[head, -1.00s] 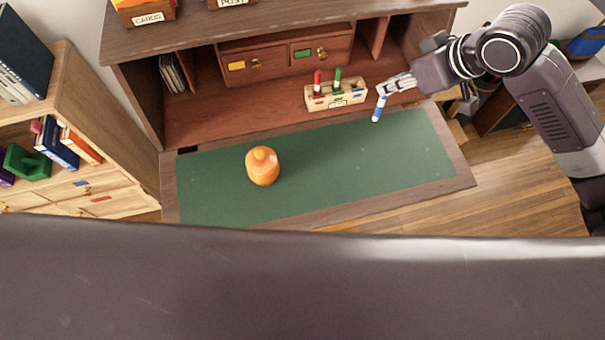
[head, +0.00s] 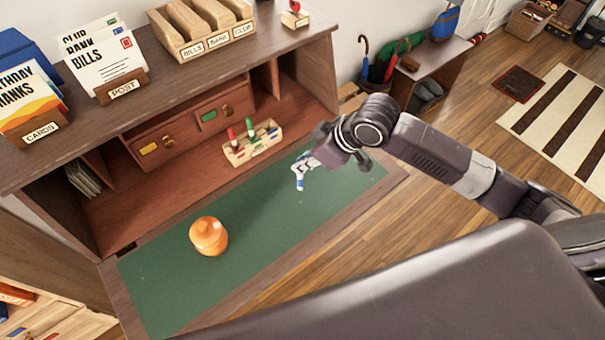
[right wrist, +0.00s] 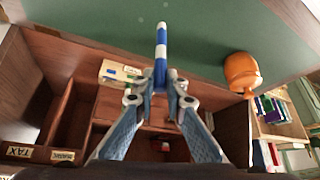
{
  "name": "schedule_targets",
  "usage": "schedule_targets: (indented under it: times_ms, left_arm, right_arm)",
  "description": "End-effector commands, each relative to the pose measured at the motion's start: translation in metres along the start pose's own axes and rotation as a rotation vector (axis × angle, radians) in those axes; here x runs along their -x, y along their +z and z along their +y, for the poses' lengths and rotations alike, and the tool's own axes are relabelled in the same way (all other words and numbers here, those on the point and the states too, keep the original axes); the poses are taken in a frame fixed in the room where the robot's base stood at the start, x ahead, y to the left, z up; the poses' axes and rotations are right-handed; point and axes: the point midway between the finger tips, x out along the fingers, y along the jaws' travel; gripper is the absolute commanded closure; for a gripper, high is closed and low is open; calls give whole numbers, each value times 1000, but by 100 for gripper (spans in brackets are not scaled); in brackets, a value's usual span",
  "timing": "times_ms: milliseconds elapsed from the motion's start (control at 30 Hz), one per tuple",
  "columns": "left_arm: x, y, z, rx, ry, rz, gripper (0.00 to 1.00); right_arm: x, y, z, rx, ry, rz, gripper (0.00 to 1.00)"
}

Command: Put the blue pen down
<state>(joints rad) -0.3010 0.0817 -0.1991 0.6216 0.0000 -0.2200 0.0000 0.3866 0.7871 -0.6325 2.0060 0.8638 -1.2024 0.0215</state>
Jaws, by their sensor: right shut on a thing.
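The blue pen (head: 299,184), banded blue and white, is in my right gripper (head: 306,163) above the right part of the green desk mat (head: 262,215). In the right wrist view the pen (right wrist: 161,42) sticks out from between the fingertips (right wrist: 160,84), which are shut on it. A wooden pen holder (head: 238,158) with a red and a green pen stands behind and left of the gripper. My left gripper is not in view.
An orange lidded jar (head: 208,237) stands on the left part of the mat. The desk's drawers (head: 180,132) and shelf rise behind. The mat between jar and pen is clear. Letter holders (head: 208,38) stand on top of the desk.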

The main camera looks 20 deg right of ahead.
Motion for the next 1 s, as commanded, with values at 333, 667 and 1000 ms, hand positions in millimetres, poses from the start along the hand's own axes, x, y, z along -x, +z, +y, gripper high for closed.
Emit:
schedule_targets:
  times_ms: [333,667,1000]
  left_arm:
    - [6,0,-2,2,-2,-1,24]
    - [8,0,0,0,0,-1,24]
    - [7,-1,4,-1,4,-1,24]
  right_arm:
    - [-34,22,-1,-3,-1,-3,100]
    - [-52,33,0,1,1,1,100]
    - [-54,35,0,0,1,0,78]
